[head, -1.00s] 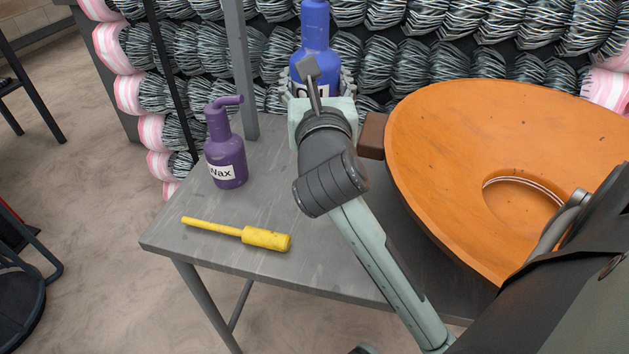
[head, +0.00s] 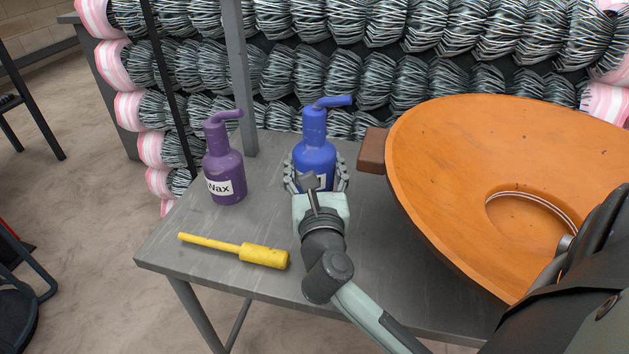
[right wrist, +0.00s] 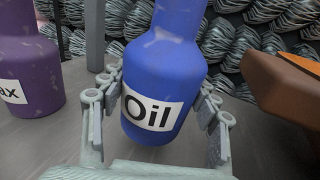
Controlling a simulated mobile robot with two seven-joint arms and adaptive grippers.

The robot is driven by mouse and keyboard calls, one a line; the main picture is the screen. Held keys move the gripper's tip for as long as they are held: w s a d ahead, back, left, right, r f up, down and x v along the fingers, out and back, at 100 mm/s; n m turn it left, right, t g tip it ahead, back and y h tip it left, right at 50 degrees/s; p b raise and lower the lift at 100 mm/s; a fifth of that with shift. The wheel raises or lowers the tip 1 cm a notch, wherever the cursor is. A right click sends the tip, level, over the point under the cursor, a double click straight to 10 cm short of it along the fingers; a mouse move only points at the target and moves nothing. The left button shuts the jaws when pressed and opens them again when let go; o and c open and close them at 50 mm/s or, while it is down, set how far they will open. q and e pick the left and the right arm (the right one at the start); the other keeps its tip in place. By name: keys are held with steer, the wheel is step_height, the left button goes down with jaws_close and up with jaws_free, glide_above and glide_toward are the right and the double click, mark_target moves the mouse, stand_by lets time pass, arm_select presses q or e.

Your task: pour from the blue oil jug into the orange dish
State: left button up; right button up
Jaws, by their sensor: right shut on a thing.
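The blue oil jug (head: 314,151) is near the back middle of the grey table, roughly upright, its spout pointing right. I cannot tell whether its base touches the table. My right gripper (head: 316,177) is shut around its lower body. In the right wrist view the jug (right wrist: 163,73) shows its "Oil" label between the fingers (right wrist: 160,119). The orange dish (head: 450,165) is a wide, shallow piece with a round hollow, at the right of the table, apart from the jug. My left gripper is not in view.
A purple wax jug (head: 224,165) stands left of the oil jug; it also shows in the right wrist view (right wrist: 28,75). A yellow screwdriver (head: 262,256) lies near the table's front left. A brown block (head: 372,151) juts from the dish's left side. Wire coils (head: 420,85) line the back.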

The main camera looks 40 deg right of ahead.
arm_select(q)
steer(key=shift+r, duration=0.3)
arm_select(e)
steer(key=shift+f, duration=1.6)
steer(key=shift+f, duration=0.1)
steer(key=o, duration=1.5)
steer(key=shift+f, duration=0.1)
steer(key=shift+o, duration=1.1)
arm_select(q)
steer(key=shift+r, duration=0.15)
